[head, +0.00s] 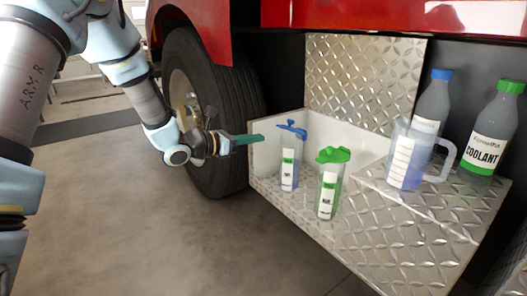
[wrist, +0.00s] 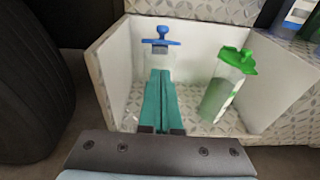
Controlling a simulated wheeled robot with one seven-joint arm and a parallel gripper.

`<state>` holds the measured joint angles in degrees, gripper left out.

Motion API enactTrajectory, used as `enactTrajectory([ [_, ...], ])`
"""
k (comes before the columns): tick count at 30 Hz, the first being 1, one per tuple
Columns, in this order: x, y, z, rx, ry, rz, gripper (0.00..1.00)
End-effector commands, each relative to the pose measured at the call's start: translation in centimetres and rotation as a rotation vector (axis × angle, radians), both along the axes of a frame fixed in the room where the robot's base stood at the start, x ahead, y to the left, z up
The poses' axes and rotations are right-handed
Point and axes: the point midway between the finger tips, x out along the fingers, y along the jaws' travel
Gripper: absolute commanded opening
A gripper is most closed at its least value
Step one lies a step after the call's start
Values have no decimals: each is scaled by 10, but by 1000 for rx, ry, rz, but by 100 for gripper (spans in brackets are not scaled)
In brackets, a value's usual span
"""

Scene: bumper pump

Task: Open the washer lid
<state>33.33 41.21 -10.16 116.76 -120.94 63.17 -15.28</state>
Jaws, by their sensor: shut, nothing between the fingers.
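A clear container (head: 289,172) with blue liquid and a white label stands in the white-walled bay; its blue lid (head: 292,130) sits across its top. I take this as the washer container, though its label is too small to read. The blue lid (wrist: 161,41) with its raised knob shows beyond my fingers in the wrist view. My gripper (head: 262,138) has green fingers, is shut and empty, and is left of the lid, slightly below its height. In the wrist view my gripper (wrist: 161,72) hides much of the container's lower body. I cannot tell whether the fingertips touch it.
A green-lidded container (head: 329,187) stands close on the right. A clear jug (head: 402,160), a grey blue-capped bottle (head: 432,100) and a coolant bottle (head: 490,135) stand on the raised step. A tire (head: 215,110) is behind my gripper. The red bodywork (head: 400,16) overhangs above.

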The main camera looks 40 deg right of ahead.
Motion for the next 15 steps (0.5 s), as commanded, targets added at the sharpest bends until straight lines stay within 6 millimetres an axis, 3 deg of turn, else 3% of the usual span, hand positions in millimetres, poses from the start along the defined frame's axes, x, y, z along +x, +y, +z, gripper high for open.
enactTrajectory([
  [5,1,-14,0,-9,8,11,0],
  [15,-3,-72,-10,-7,6,10,0],
])
